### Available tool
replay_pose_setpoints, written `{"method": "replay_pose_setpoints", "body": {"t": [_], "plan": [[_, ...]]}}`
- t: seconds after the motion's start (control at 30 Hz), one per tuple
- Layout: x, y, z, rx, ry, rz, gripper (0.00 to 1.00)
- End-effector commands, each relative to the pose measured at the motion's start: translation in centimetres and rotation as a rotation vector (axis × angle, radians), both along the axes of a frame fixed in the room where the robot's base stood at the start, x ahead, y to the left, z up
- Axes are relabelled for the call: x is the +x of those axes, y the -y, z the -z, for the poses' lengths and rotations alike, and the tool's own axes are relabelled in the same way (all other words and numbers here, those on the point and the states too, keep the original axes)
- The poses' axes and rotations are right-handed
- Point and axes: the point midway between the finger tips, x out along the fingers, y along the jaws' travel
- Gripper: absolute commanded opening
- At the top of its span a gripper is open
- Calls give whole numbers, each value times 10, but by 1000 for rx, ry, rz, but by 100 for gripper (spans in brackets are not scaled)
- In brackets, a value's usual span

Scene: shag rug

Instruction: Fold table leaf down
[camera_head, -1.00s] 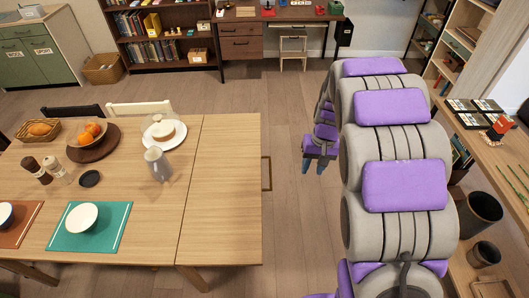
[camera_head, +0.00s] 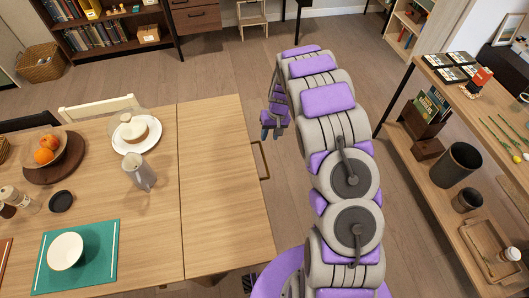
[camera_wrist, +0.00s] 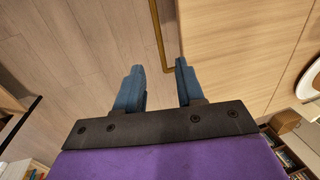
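The table leaf (camera_head: 222,190) is the right-hand section of the wooden table, raised level with the main top (camera_head: 110,190) beyond a seam. Its surface is bare. A brass bar handle (camera_head: 261,160) is at its right edge. In the wrist view, the leaf (camera_wrist: 235,45) fills the upper right and the handle (camera_wrist: 159,40) runs down beside it, bending near my fingertips. My gripper (camera_head: 273,128) is right of the leaf edge, close to the handle. In the wrist view, my gripper (camera_wrist: 160,68) is open with nothing between its blue fingers.
A grey jug (camera_head: 140,173) and a white plate (camera_head: 140,133) with a covered cake stand near the seam. A teal mat (camera_head: 100,255) lies at left. A wooden shelf unit (camera_head: 430,75) stands at right.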

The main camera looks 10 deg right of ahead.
Motion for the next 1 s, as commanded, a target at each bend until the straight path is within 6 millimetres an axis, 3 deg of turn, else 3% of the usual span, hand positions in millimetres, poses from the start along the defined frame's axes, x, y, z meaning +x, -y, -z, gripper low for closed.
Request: {"method": "replay_pose_setpoints", "body": {"t": [0.2,0.5,0.7,1.0], "plan": [[-1,-4,46,5,-3,0,38],[0,-13,98,7,1,0,38],[0,-21,114,1,3,1,38],[0,-19,117,4,3,2,38]]}}
